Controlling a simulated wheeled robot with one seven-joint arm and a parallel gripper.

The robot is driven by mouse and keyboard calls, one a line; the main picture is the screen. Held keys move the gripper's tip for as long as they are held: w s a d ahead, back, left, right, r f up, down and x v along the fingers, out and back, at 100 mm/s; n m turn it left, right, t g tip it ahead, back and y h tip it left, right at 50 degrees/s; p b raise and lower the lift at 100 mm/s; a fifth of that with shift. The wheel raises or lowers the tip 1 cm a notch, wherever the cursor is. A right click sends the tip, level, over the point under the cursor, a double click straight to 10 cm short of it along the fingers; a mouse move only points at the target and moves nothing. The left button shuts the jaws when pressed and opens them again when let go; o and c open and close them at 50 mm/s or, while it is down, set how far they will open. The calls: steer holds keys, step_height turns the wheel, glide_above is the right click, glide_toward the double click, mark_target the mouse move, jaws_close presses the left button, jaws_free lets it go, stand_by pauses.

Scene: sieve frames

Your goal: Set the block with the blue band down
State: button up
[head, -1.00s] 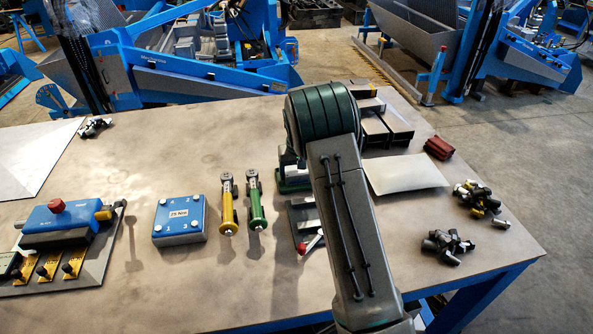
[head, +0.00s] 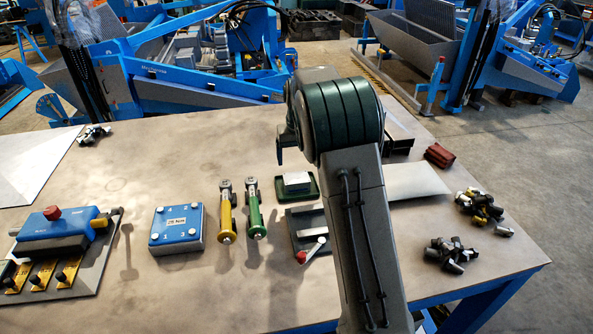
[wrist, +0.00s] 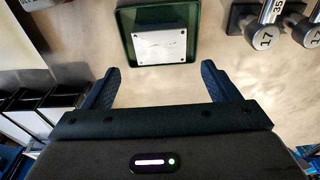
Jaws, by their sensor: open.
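In the head view my arm's wrist hides most of the gripper.
Yellow (head: 227,212) and green (head: 255,210) handled wrenches lie left of the tray. A grey fixture with a red-tipped lever (head: 308,235) stands in front of it. A blue numbered box (head: 178,225) is further left.

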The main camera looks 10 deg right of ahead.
steer(key=s+r, duration=0.5)
steer(key=s, duration=0.4)
steer(key=s+r, duration=0.6)
steer(key=s, duration=0.2)
steer(key=s+f+t, duration=0.1)
steer(key=s+f, duration=0.2)
steer(key=s, duration=1.7)
steer(key=shift+s+t, duration=0.35)
steer(key=shift+t, duration=0.05)
